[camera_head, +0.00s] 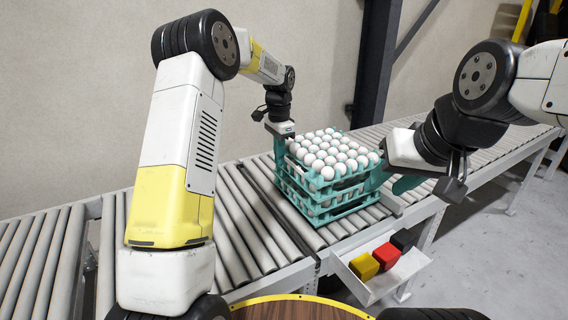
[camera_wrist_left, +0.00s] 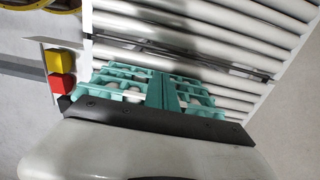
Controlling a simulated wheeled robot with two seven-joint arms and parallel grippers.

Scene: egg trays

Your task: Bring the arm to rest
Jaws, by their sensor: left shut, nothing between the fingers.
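A stack of teal egg trays (camera_head: 325,207) filled with white eggs (camera_head: 330,150) stands upright on the roller conveyor. In the left wrist view the trays (camera_wrist_left: 125,72) show on both sides of my fingers. My left gripper (camera_head: 280,150) is at the stack's left back side, pointing down; its teal fingers (camera_wrist_left: 163,92) are shut together and empty. My right gripper (camera_head: 385,180) is at the stack's right side, close to the trays. Whether either gripper touches the trays is unclear, and the right finger gap is hidden.
A metal side shelf (camera_head: 372,285) at the conveyor's front holds a yellow block (camera_head: 364,266), a red block (camera_head: 387,256) and a black block (camera_head: 402,240). The conveyor (camera_head: 245,220) has free rollers left and right of the stack. A dark post (camera_head: 376,60) stands behind.

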